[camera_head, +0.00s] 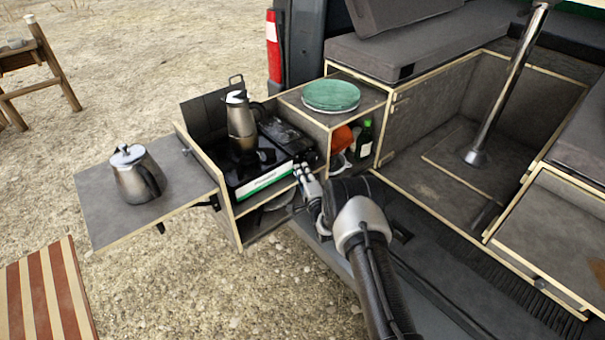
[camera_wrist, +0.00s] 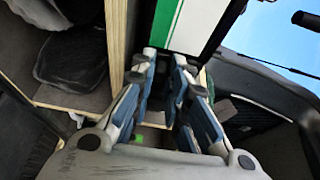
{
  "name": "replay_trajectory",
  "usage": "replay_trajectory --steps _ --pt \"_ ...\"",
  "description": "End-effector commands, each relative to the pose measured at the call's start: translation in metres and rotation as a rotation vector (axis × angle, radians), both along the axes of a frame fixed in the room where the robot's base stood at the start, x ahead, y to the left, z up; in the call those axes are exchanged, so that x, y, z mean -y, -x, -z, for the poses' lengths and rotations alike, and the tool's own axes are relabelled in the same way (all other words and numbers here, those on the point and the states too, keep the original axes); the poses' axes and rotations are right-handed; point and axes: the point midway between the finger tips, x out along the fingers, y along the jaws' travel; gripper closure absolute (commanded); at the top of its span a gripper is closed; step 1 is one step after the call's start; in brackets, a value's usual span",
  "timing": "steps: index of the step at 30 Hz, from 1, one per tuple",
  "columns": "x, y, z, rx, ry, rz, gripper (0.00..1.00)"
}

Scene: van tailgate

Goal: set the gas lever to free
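The camping stove (camera_head: 236,172) sits in the wooden kitchen box at the van's tailgate. Its white and green front panel (camera_head: 265,181) faces my side and also shows at the top of the wrist view (camera_wrist: 185,22). I cannot make out the gas lever in either view; my fingers cover the right end of the panel. My gripper (camera_head: 302,168) is at that right end, in front of the stove. In the wrist view my gripper (camera_wrist: 165,62) has its fingertips a little apart, with a narrow gap and nothing clearly held. Contact with the stove cannot be told.
A silver moka pot (camera_head: 241,122) stands on the stove. A steel kettle (camera_head: 132,184) stands on the fold-out side table (camera_head: 98,205). Green plates (camera_head: 331,94) lie on the box top. A bottle (camera_head: 365,138) stands in the compartment right of the stove. A pan is on the shelf below.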

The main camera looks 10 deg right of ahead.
Motion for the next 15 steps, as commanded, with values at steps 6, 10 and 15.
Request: replay_trajectory --steps 6,10,15 --pt "0.0001 0.0002 0.0001 0.000 0.000 0.000 1.00" --pt "0.0001 0.0002 0.0001 0.000 0.000 0.000 1.00" --pt "0.0001 0.0003 0.0001 0.000 0.000 0.000 1.00"
